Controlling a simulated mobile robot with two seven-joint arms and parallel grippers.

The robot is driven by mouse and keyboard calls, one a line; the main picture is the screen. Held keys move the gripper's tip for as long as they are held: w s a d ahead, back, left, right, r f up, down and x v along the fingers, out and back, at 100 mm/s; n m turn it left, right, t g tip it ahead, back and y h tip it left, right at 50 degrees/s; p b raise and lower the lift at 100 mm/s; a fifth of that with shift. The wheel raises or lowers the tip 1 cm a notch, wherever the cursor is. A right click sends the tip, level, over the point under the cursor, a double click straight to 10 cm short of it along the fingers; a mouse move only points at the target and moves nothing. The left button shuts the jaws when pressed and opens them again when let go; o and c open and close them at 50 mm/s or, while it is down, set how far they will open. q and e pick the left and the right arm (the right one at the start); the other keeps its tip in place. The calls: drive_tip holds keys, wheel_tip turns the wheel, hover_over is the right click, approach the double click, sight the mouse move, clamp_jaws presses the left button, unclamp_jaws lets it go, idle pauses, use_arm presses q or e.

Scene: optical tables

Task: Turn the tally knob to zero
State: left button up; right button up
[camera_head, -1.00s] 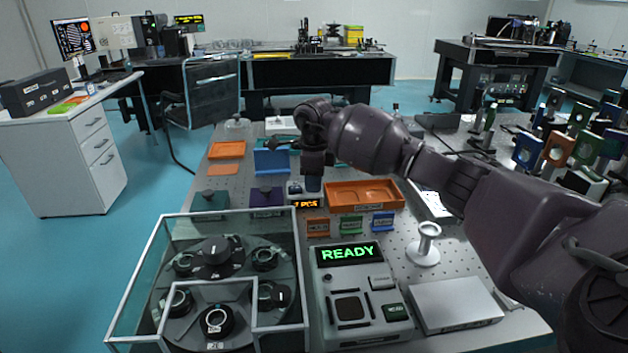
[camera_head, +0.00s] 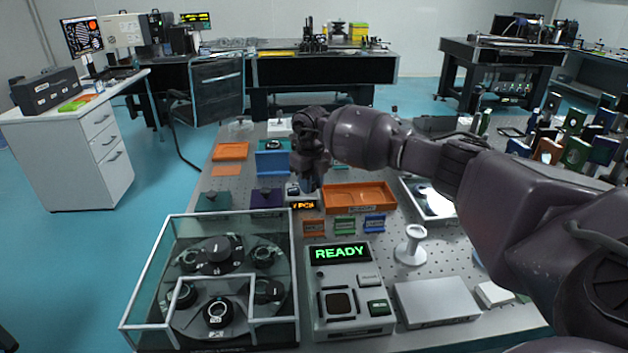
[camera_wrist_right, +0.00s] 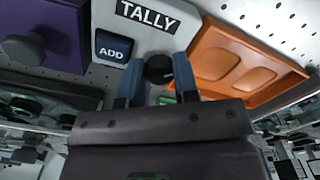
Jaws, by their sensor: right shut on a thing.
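The tally unit is a small pale box (camera_wrist_right: 190,17) marked TALLY, with a blue ADD button (camera_wrist_right: 112,47) and a round black knob (camera_wrist_right: 159,70). In the right wrist view my right gripper (camera_wrist_right: 159,66) has its two blue fingers on either side of the knob, shut on it. In the head view the right gripper (camera_head: 309,181) points down at the tally unit and hides the knob. The unit's orange display (camera_head: 304,205) shows a count in PCS; its digit is too small to read surely. My left gripper is not in view.
An orange tray (camera_head: 358,207) lies right beside the tally unit, and a purple holder (camera_head: 266,199) stands on its left. Nearer are small coloured label blocks (camera_head: 343,226), a READY console (camera_head: 347,300) and a glass case (camera_head: 140,310). A white spool-shaped stand (camera_head: 411,248) is at the right.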

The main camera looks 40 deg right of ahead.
drive_tip(key=shift+r+m+p, duration=0.3)
drive_tip(key=shift+m+p, duration=0.1)
drive_tip(key=shift+m, duration=0.5)
drive_tip(key=m+p, duration=0.1)
drive_tip(key=m, duration=0.1)
drive_tip(key=shift+m, duration=0.3)
drive_tip(key=m+p, duration=0.1)
drive_tip(key=m, duration=0.2)
drive_tip(key=shift+f+p, duration=0.1)
drive_tip(key=shift+p, duration=0.25)
drive_tip(key=shift+f+m, duration=0.1)
drive_tip(key=shift+m, duration=0.4)
drive_tip(key=shift+p, duration=0.3)
drive_tip(key=shift+f, duration=0.1)
